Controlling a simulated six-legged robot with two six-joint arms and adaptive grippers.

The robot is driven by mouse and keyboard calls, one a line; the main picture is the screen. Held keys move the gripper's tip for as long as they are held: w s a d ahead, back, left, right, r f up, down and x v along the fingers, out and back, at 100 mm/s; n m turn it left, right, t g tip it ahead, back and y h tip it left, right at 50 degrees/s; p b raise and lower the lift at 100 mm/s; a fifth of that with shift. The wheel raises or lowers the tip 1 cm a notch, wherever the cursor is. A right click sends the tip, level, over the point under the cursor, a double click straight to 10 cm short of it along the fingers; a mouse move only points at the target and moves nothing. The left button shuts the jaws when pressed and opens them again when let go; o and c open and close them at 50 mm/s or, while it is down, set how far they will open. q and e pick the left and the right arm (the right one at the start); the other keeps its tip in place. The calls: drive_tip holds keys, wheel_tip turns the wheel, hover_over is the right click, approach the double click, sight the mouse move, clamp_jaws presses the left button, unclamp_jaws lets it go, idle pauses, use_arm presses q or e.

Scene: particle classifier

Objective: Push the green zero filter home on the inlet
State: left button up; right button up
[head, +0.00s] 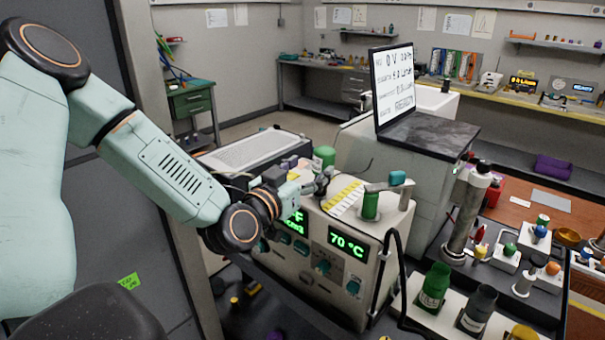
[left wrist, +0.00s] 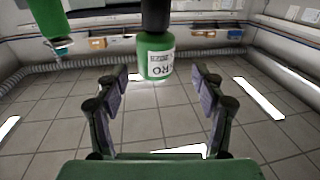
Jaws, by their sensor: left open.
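The green zero filter (left wrist: 158,62) is a green cylinder with a white label and a black part at one end. In the left wrist view its label reads upside down. It lies between the spread fingers of my left gripper (left wrist: 161,90), with clear gaps on both sides. In the head view my left gripper (head: 318,184) is over the top of the beige instrument (head: 375,250). A green cylinder (head: 323,156) just behind it is probably this filter. How far the filter is seated on the inlet cannot be told. My right gripper is not seen.
Another green cylinder (head: 370,206) stands to the right on the instrument, under a teal-ended arm (head: 397,178). A black hose (head: 393,262) loops down the front right. A monitor (head: 393,85) stands behind. Green (head: 433,288) and dark (head: 478,308) bottles stand at the front right.

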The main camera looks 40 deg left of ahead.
use_arm(q)
drive_tip(key=shift+s+d, duration=0.1)
drive_tip(key=shift+s, duration=0.9)
